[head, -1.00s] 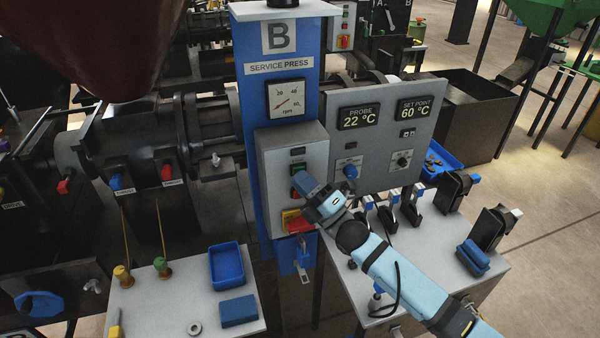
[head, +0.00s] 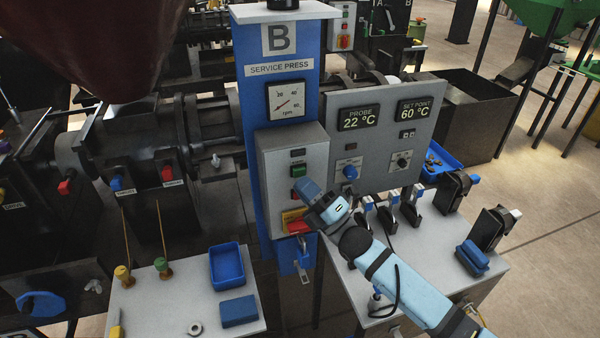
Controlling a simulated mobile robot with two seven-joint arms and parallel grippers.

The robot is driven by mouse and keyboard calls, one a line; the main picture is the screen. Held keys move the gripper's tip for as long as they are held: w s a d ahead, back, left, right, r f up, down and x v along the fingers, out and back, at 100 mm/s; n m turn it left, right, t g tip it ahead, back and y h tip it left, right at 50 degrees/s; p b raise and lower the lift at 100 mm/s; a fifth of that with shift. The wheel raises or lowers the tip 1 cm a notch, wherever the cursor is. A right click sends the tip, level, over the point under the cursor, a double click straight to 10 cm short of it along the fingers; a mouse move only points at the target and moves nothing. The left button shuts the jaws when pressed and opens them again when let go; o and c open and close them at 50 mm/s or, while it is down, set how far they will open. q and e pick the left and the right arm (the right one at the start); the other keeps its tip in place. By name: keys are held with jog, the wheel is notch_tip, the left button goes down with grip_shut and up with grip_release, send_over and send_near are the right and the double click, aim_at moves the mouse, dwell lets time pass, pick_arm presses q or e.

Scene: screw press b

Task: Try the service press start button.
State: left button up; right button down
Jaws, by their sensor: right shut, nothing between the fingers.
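The service press B is a blue column (head: 245,150) with a grey switch box (head: 274,165) on its front. The green start button (head: 298,170) is on the upper part of this box, with a small dark window above it. A red part on a yellow plate (head: 295,220) sits lower on the box. My right gripper (head: 304,188) is shut and empty, just below and right of the green button, apart from it in the picture. Its arm hides part of the box's lower right. The rpm gauge (head: 289,99) above shows its needle low. My left gripper is not in view.
A grey panel (head: 430,130) right of the column reads probe 22 °C and set point 60 °C. A blue tray (head: 243,266) and blue block (head: 238,311) are on the left table. Clamps and another blue block (head: 472,258) stand on the right table.

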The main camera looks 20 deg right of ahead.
pick_arm(q)
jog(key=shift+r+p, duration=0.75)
jog(key=shift+p, duration=0.05)
pick_arm(e)
jog(key=s, duration=0.5)
jog(key=shift+d, duration=0.1)
